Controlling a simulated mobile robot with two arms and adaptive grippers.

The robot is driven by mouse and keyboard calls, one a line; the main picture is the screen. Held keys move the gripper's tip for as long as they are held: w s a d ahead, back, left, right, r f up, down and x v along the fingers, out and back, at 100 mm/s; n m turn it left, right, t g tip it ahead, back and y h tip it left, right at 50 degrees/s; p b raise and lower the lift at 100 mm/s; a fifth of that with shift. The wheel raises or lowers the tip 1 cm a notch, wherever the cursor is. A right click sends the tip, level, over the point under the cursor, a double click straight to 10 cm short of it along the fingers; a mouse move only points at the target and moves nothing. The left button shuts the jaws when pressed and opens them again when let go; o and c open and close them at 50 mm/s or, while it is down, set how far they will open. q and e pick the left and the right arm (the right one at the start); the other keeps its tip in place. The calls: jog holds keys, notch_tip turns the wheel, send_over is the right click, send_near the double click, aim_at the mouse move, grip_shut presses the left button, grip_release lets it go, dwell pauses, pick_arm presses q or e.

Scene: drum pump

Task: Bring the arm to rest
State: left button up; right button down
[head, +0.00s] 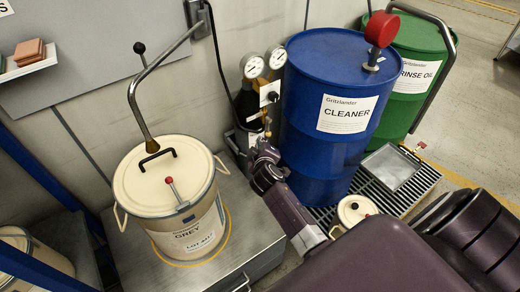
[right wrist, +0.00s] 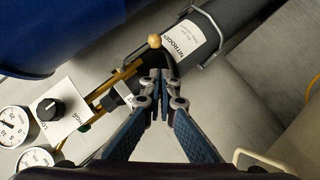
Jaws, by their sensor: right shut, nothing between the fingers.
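My right arm reaches up from the lower right in the head view. Its gripper (head: 264,158) is in front of the gauge panel, between the cream bucket and the blue drum. In the right wrist view the gripper (right wrist: 160,75) has its fingers together and holds nothing. A small tan knob (right wrist: 154,41) on a lever stands just past the fingertips; I cannot tell whether they touch. The grey nitrogen cylinder (right wrist: 205,40) lies behind it. My left gripper is not in view.
The blue CLEANER drum (head: 325,105) and green RINSE OIL drum (head: 418,70) stand on a grating (head: 420,185). The cream GREY bucket (head: 135,190) stands on a metal platform (head: 240,225). Gauges (head: 253,67) and a panel with a black knob (right wrist: 47,109) are close to the gripper.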

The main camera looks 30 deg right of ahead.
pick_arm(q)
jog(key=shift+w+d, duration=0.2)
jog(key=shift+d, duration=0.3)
pick_arm(e)
jog(key=shift+a+v, duration=0.25)
jog(key=shift+v, duration=2.7)
jog(key=shift+f, duration=0.1)
jog(key=s+a+f+m+g+y, duration=0.1)
jog(key=s+a+g+y, duration=0.3)
jog(key=s, duration=0.6)
jog(key=s+a+f+m+g, duration=0.1)
jog(key=s+a, duration=0.4)
jog(key=s, duration=0.5)
jog(key=s+a+m+g+y, duration=0.1)
jog(key=s+a+g+y, duration=0.3)
jog(key=s, duration=0.6)
notch_tip(320, 180, down, 27)
jog(key=s+a+h, duration=0.1)
jog(key=s, duration=0.1)
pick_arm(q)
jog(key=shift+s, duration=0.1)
pick_arm(e)
jog(key=s+d+f+g, duration=0.1)
jog(key=s+d+f, duration=0.1)
jog(key=s+f, duration=1.4)
jog(key=shift+s+d+g+h, duration=0.3)
jog(key=shift+s+d, duration=0.1)
jog(key=shift+s, duration=0.4)
